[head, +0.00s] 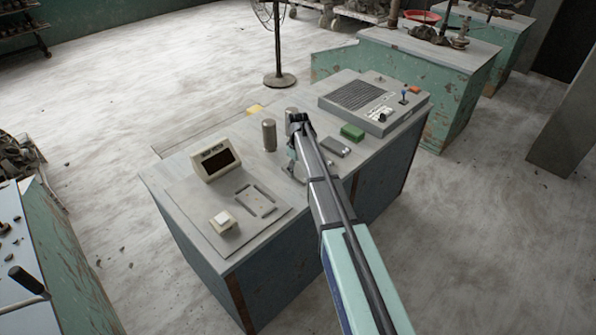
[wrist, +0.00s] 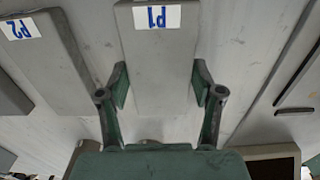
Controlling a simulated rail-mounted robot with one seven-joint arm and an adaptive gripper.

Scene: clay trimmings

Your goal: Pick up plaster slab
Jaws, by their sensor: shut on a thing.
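A grey rectangular slab with a white label reading P1 (wrist: 158,50) lies between the two fingers of my gripper (wrist: 160,84) in the wrist view. The finger pads press on its two long sides. A second grey slab, labelled P2 (wrist: 45,62), lies to the left in that view, apart from my gripper. It appears in the head view as a grey block (head: 335,147) right of my gripper. In the head view my arm reaches over the console table (head: 215,255) and largely hides the held slab. I cannot tell whether that slab is lifted.
A recessed fixture (head: 255,200) and a display box (head: 216,160) are on the left of the table. A metal cylinder (head: 269,135) stands behind. A green block (head: 352,132) and a control panel (head: 374,101) are to the right.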

